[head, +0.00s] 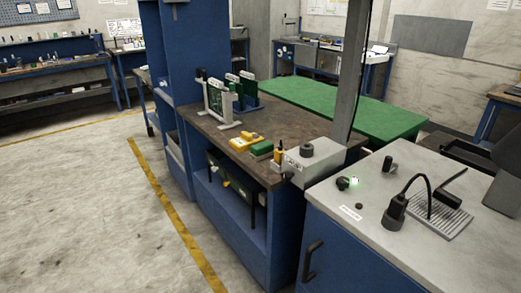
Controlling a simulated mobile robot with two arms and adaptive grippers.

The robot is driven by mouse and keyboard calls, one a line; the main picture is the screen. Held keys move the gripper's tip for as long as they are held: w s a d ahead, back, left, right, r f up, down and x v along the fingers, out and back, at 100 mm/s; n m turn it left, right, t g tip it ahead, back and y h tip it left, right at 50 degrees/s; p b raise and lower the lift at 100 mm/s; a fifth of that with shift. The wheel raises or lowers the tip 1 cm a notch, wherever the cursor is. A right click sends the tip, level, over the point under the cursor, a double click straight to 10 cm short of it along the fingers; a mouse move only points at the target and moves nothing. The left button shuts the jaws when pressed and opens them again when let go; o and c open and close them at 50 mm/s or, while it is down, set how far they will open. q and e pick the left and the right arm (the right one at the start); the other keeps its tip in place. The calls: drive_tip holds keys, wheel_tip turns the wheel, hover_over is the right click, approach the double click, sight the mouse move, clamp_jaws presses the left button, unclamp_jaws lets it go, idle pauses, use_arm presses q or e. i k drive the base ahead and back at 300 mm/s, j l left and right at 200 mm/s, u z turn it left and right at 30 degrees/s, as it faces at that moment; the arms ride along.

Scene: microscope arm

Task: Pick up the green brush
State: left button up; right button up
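A small green block-shaped thing (262,148) with some yellow along it lies near the front right of the brown workbench top (216,131). It looks like the green brush, but it is too small to make out bristles. A yellow thing (243,141) lies just to its left. A small yellow and black upright thing (279,153) stands just to its right. Neither of my grippers shows in the head view.
A grey box with a black knob (311,160) stands right of the green thing. Racks with green boards (219,100) stand behind. A grey-topped blue cabinet (400,205) is at the near right. A grey post (353,70) rises beside the bench. Floor at left is clear.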

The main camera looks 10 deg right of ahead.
sight(259, 151)
drive_tip(key=z, duration=1.2)
drive_tip(key=i+j, duration=0.75)
drive_tip(key=i, duration=0.15)
